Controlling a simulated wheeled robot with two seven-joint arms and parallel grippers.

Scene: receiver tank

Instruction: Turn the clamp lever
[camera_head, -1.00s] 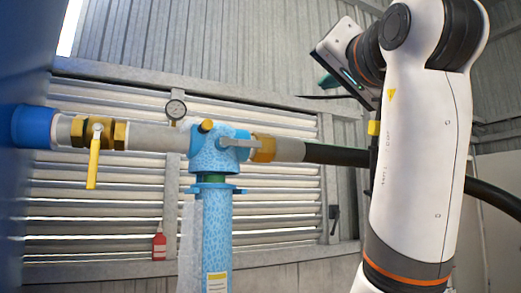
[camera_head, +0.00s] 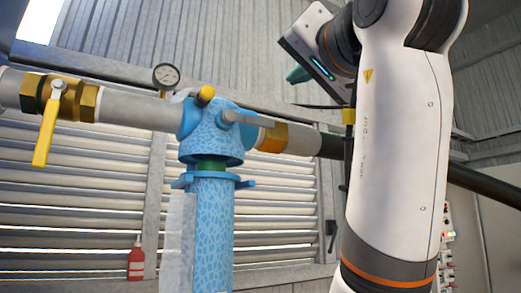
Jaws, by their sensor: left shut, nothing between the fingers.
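A blue mottled fitting (camera_head: 208,135) joins the horizontal pipe on top of an upright blue post (camera_head: 212,222). A grey lever (camera_head: 250,119), which looks like the clamp lever, sticks out to the right from the fitting's front, roughly level along the pipe. A short brass-yellow knob (camera_head: 206,93) tops the fitting. My right gripper does not show.
A brass valve with a yellow handle (camera_head: 46,130) hanging down sits on the pipe at left. A gauge (camera_head: 165,77) stands behind the pipe. A red bottle (camera_head: 136,262) is at lower left. A black hose (camera_head: 455,176) runs right behind my white arm. Louvred wall behind.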

